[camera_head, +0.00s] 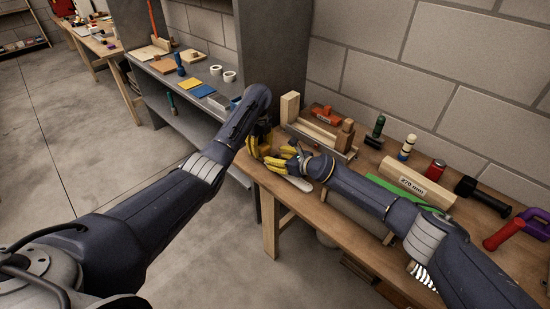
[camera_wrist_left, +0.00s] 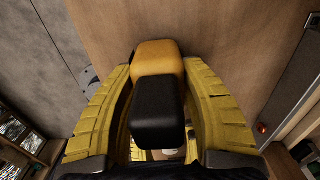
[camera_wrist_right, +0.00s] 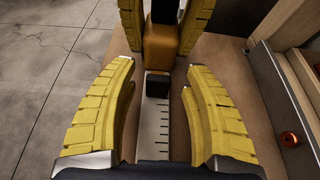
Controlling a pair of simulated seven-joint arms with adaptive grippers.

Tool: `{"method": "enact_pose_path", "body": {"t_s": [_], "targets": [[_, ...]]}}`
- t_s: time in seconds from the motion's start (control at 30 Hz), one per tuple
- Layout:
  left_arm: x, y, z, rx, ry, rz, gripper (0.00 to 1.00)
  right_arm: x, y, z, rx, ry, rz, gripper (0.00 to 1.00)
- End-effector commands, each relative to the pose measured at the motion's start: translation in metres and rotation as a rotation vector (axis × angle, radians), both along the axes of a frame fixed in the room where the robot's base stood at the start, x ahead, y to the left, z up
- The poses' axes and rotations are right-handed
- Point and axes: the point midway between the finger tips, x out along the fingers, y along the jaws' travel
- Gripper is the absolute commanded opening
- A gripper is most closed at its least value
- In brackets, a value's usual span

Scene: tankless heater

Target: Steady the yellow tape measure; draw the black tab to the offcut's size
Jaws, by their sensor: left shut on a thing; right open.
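The yellow tape measure (camera_wrist_left: 158,57) has an orange-yellow body and a dark block (camera_wrist_left: 157,103) on it. My left gripper (camera_head: 260,150) is shut on its sides; its fingers flank the body in both wrist views. The black tab (camera_wrist_right: 157,86) sits close to the body, over a pale strip with black marks (camera_wrist_right: 153,130). My right gripper (camera_wrist_right: 159,72) is open, with its fingers on either side of the tab and apart from it. In the head view my grippers largely hide the tape measure. The offcut (camera_head: 418,183), a pale wooden block marked "270 mm", lies on the bench to the right.
The bench's left edge is close to my left gripper.

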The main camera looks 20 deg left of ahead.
Motion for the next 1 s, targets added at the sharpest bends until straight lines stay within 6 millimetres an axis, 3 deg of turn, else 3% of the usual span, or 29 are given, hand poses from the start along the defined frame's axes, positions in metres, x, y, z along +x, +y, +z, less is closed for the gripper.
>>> {"method": "enact_pose_path", "body": {"t_s": [0.63,1.0], "targets": [[-0.0020,-0.0003,-0.0034,0.000,0.007,0.000,0.00,0.0026,0.0091,-0.0055,0.002,0.004,0.002,0.51],[-0.0020,-0.0002,-0.0033,0.000,0.005,0.000,0.00,0.0025,0.0089,-0.0055,0.002,0.004,0.002,0.08]]}}
